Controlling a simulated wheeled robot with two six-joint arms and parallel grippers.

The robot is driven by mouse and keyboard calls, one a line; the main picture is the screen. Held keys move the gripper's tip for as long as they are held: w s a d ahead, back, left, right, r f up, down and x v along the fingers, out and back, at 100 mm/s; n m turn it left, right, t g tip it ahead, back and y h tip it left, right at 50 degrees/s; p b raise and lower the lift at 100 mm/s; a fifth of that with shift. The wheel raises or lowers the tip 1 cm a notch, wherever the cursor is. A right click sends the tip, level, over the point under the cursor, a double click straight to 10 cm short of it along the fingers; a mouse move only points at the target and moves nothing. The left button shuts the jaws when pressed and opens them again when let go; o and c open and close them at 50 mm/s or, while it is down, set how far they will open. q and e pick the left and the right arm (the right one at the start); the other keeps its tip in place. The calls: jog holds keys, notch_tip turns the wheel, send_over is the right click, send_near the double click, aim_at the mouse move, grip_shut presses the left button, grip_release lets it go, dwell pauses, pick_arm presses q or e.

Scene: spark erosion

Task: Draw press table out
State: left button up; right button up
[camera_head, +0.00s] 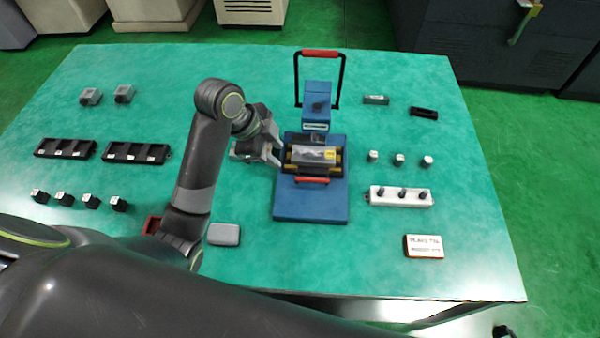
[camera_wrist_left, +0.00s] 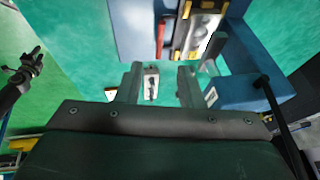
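The blue press (camera_head: 311,200) stands at the table's middle, with a red-topped lever frame (camera_head: 320,53) raised behind its head. Its press table (camera_head: 314,155) is a grey slide between yellow-ended rails, with a red handle (camera_head: 312,180) at its front edge. In the left wrist view the slide (camera_wrist_left: 192,38) and red handle (camera_wrist_left: 162,35) show at the top. My left gripper (camera_head: 271,153) is beside the press's left side, apart from the handle. Its fingers (camera_wrist_left: 160,72) are apart with nothing held between them. A dark part at the head view's lower right edge may be my right gripper (camera_head: 503,331).
Right of the press are small white-topped blocks (camera_head: 399,160), a white holder with pins (camera_head: 399,196) and a label plate (camera_head: 424,246). Black trays (camera_head: 136,153) and small cubes (camera_head: 91,201) lie left. A grey box (camera_head: 224,234) lies front left of the press.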

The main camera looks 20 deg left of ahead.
aim_at(303, 178)
pick_arm(q)
jog(key=p+x, duration=0.1)
jog(key=x, duration=1.3)
jog(key=shift+w+d+f, duration=0.15)
jog(key=shift+w+f, duration=0.05)
jog(key=shift+f, duration=0.15)
pick_arm(e)
jog(key=shift+w+r, duration=0.25)
jog(key=shift+w, duration=0.2)
pick_arm(q)
grip_shut()
pick_arm(e)
jog(key=shift+s, duration=0.1)
